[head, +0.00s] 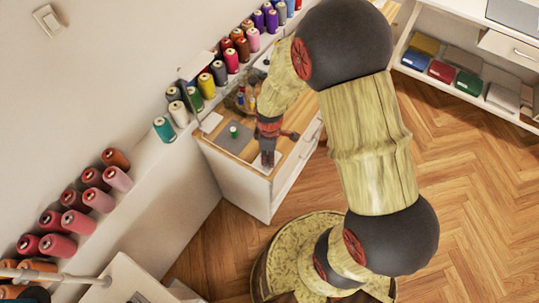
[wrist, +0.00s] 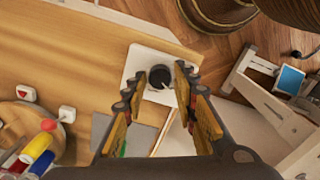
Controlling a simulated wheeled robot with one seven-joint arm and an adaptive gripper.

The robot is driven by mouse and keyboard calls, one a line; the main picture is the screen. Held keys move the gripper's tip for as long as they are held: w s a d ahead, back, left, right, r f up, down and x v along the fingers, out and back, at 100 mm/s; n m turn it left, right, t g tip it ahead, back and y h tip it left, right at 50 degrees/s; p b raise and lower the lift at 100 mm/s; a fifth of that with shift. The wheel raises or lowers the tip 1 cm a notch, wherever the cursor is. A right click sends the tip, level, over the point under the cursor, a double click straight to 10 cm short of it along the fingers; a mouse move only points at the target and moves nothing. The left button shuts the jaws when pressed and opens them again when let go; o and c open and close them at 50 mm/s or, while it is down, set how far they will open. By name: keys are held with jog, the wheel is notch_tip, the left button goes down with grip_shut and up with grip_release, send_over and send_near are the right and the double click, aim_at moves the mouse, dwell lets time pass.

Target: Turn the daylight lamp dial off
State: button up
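A round black dial (wrist: 160,77) with a pale pointer mark sits on a white square plate (wrist: 136,58) on the wooden worktop, in the wrist view. I take it to be the daylight lamp dial. My gripper (wrist: 160,74) is open, with one fingertip on each side of the dial. I cannot tell whether either finger touches it. In the head view my gripper (head: 267,159) points down over the front edge of the cabinet top, and the dial is hidden behind it. The lamp itself is not clearly seen.
A green spool (head: 234,131) stands on the worktop. Thread cones (head: 207,86) line the wall ledge. Open wooden floor (head: 440,200) lies right of the cabinet.

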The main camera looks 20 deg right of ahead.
jog(key=shift+o, duration=1.2)
notch_tip(320, 180, up, 12)
jog(key=s+r+m+t, duration=0.2)
jog(key=s+r+m, duration=0.3)
jog(key=r, duration=0.6)
jog(key=s+r+m+t, duration=0.3)
jog(key=s+r+m, duration=0.3)
jog(key=s+r, duration=0.3)
notch_tip(320, 180, up, 3)
jog(key=shift+r+t, duration=0.2)
jog(key=shift+t, duration=0.1)
